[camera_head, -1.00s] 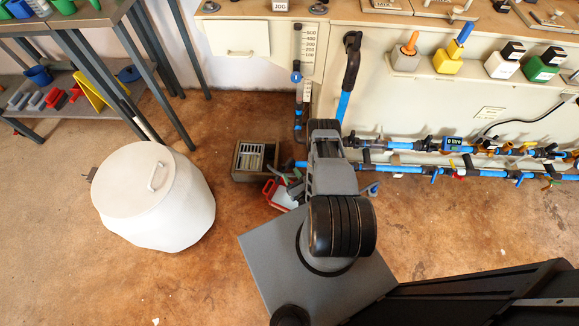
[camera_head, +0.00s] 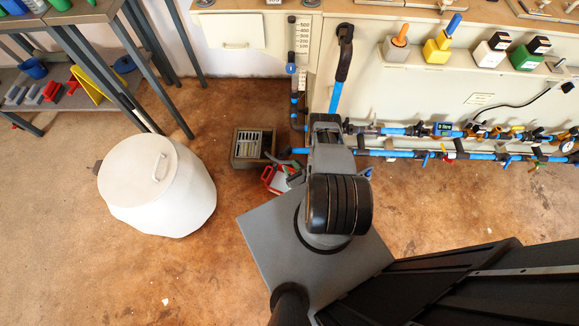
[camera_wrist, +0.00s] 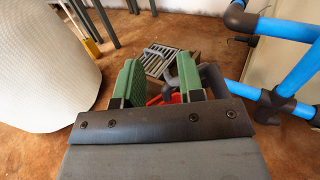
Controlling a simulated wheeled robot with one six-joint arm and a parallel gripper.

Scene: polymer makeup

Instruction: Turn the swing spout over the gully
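The gully (camera_head: 236,162) is a square grey box on the floor with a slatted grate (camera_head: 254,144). It also shows beyond my fingers in the wrist view (camera_wrist: 156,73). My gripper (camera_wrist: 158,63) has green-padded fingers set apart, with grate, a bit of grey and red visible between them. A grey curved pipe piece (camera_wrist: 212,82), possibly the swing spout, shows just right of the right finger; I cannot tell if they touch. In the head view, my arm hides most of the gripper and the pipe end near the gully.
A white lidded drum (camera_head: 157,190) stands left of the gully. A red-handled item (camera_head: 269,178) lies on the floor near the gripper. Blue pipes (camera_head: 380,153) with valves run along the cream bench front to the right. Brown floor is open between drum and my base.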

